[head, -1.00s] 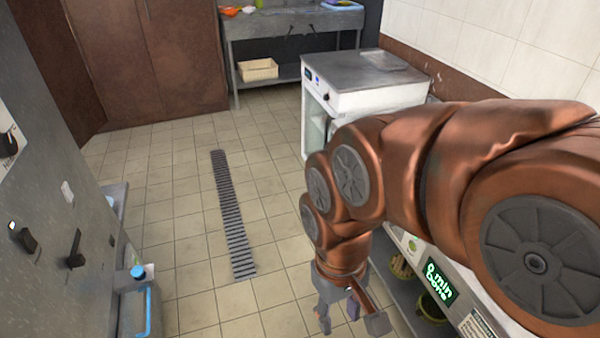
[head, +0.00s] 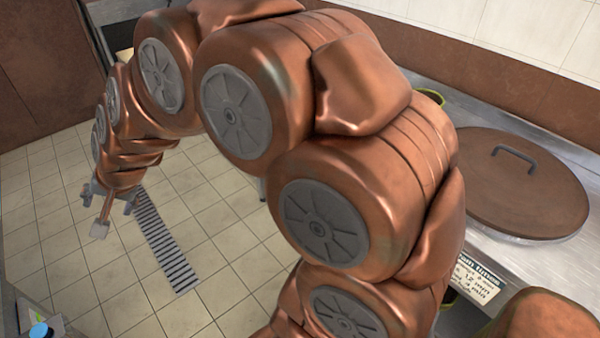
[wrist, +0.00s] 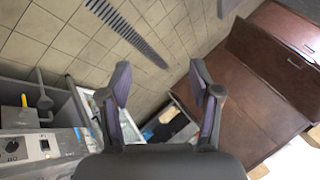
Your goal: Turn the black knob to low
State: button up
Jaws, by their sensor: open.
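A black knob (wrist: 12,146) shows in the wrist view at the lower left, on a pale panel with a small display beside it. Its marking is too small to read. In the head view now no black knob shows; my arm covers much of the picture.
A brown round lid (head: 525,185) with a handle sits on the steel counter (head: 590,160) at right. A floor drain (head: 165,245) crosses the tiles, which are clear. Brown cabinets (wrist: 255,75) stand at right in the wrist view. A blue cap (head: 39,330) is at lower left.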

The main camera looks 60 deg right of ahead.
jog(key=w+d+f+m+t+h+b, duration=0.5)
jog(key=w+d+m+b, duration=0.4)
jog(key=w+d, duration=0.45)
jog(key=w+d+f+m+h+b, duration=0.1)
jog(key=d+f+m+h+b, duration=0.25)
jog(key=d, duration=0.35)
jog(key=w+d+f+m+h+b, duration=0.2)
jog(key=d+f+m+b, duration=0.1)
jog(key=d+m, duration=0.3)
jog(key=s+d+f+m+g+h+b, duration=0.3)
jog(key=s+d+f+m+g+b, duration=0.2)
jog(key=d, duration=0.6)
jog(key=s+d+f+m+g+h+b, duration=0.3)
jog(key=s+d+f+m+g+b, duration=0.2)
jog(key=s+d, duration=0.4)
jog(key=s+d+f+m+g+h+b, duration=0.3)
jog(key=s+d+f+m+g+b, duration=0.2)
jog(key=d, duration=0.7)
jog(key=shift+s+d+f+m, duration=0.3)
jog(key=shift+s+f+m, duration=0.45)
jog(key=shift+s+f, duration=0.5)
jog(key=shift+w+h, duration=0.1)
jog(key=shift+h, duration=0.15)
jog(key=c, duration=1.1)
